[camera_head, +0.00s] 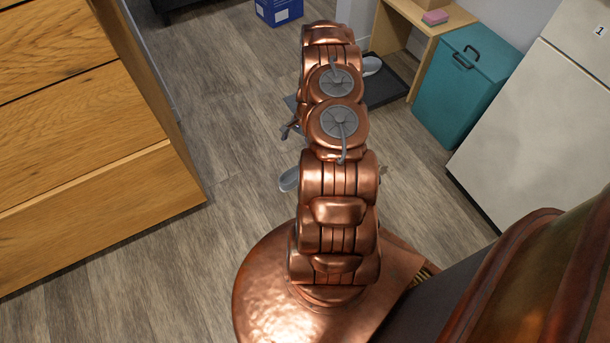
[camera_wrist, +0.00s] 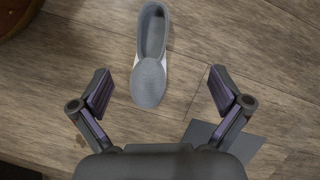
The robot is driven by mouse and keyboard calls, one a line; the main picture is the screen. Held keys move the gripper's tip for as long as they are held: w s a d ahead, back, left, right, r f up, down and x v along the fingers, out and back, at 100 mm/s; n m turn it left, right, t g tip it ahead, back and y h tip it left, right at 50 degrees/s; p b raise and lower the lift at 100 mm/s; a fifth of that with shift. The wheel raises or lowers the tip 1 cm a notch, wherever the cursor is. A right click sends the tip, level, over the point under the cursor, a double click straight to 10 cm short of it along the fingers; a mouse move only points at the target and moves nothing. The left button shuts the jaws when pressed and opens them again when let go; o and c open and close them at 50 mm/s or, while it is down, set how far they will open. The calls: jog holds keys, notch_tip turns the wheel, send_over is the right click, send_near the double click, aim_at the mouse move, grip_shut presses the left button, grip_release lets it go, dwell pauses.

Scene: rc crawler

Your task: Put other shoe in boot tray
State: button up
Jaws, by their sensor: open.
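A grey slip-on shoe (camera_head: 289,180) lies on the wood floor to the left of my arm, partly hidden by it in the head view. In the wrist view the shoe (camera_wrist: 150,70) lies toe toward me, between and beyond my fingertips. My gripper (camera_wrist: 160,78) is open and empty, above the floor. In the head view my arm hides most of it. The dark boot tray (camera_head: 388,88) lies on the floor behind my arm, partly hidden. Another grey shoe (camera_head: 371,65) shows at the tray.
A wooden drawer unit (camera_head: 90,140) stands at left. A teal bin (camera_head: 468,85), a wooden table (camera_head: 425,22) and a white cabinet-like unit (camera_head: 540,110) line the right. A blue box (camera_head: 279,10) is at the back. A dark flat corner (camera_wrist: 228,142) lies beneath my right finger.

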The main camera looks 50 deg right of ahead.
jog(key=shift+m, duration=0.9)
jog(key=s+f, duration=0.1)
jog(key=f, duration=0.2)
jog(key=s+d+f+b, duration=0.1)
jog(key=f, duration=0.3)
jog(key=s+f+b, duration=0.1)
jog(key=f, duration=0.2)
jog(key=shift+d+f, duration=0.25)
jog(key=shift+f, duration=0.1)
jog(key=shift+w+b+x, duration=0.15)
jog(key=shift+b+x, duration=0.4)
jog(key=shift+x, duration=0.75)
jog(key=shift+w+b+x, duration=0.15)
jog(key=shift+b+x, duration=0.35)
jog(key=shift+x, duration=0.75)
jog(key=shift+w+b+x, duration=0.2)
jog(key=shift+b+x, duration=0.35)
jog(key=shift+x, duration=0.75)
jog(key=shift+c, duration=0.3)
jog(key=c, duration=1.3)
